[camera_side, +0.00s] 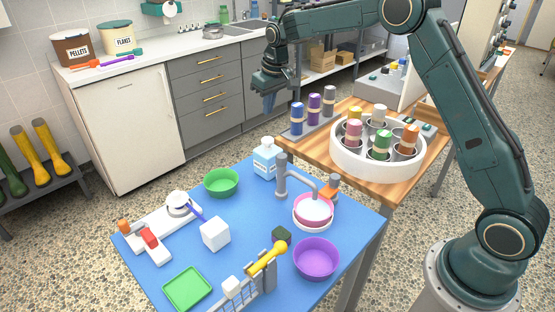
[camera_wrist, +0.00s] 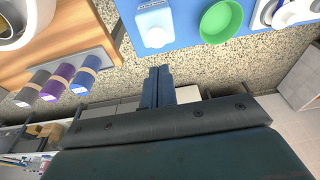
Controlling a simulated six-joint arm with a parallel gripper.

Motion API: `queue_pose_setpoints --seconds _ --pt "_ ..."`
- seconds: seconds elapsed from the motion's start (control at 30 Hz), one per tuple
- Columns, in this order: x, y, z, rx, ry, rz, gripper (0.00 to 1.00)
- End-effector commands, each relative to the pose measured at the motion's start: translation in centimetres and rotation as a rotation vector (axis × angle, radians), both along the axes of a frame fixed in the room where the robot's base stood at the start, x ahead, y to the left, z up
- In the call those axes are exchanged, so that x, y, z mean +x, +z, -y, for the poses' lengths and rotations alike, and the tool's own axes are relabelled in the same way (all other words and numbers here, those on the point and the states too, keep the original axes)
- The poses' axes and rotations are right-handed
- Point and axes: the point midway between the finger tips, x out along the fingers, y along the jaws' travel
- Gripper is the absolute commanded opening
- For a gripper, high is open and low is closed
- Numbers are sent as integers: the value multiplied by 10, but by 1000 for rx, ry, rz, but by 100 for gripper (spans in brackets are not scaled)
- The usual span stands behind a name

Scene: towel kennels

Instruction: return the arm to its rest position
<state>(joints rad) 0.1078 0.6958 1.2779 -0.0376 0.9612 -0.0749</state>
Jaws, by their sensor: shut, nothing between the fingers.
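My arm is dark green and arches in from the right in the side view, with its base at the lower right. My gripper (camera_side: 269,101) hangs at the upper middle, in front of the grey drawers and above the gap between the cabinets and the tables. In the wrist view my gripper (camera_wrist: 158,72) has its two fingers together with nothing between them. It touches nothing that I can see.
A blue table (camera_side: 180,258) holds a green bowl (camera_side: 221,182), a white-and-blue bottle (camera_side: 265,158), a purple bowl (camera_side: 317,258) and a tap (camera_side: 282,177). A wooden table (camera_side: 300,150) holds rolled towels and a round white holder (camera_side: 376,164). Space around my gripper looks clear.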

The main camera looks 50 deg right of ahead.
Motion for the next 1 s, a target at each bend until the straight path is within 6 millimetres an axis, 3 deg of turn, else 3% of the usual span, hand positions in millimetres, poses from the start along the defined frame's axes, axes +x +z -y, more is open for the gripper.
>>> queue_pose_setpoints --seconds 0.27,0.6,1.0 --pt "-37 49 -10 -3 0 34 0" --pt "-106 107 -25 -6 0 85 0" --pt "-199 147 -40 -7 1 143 0"
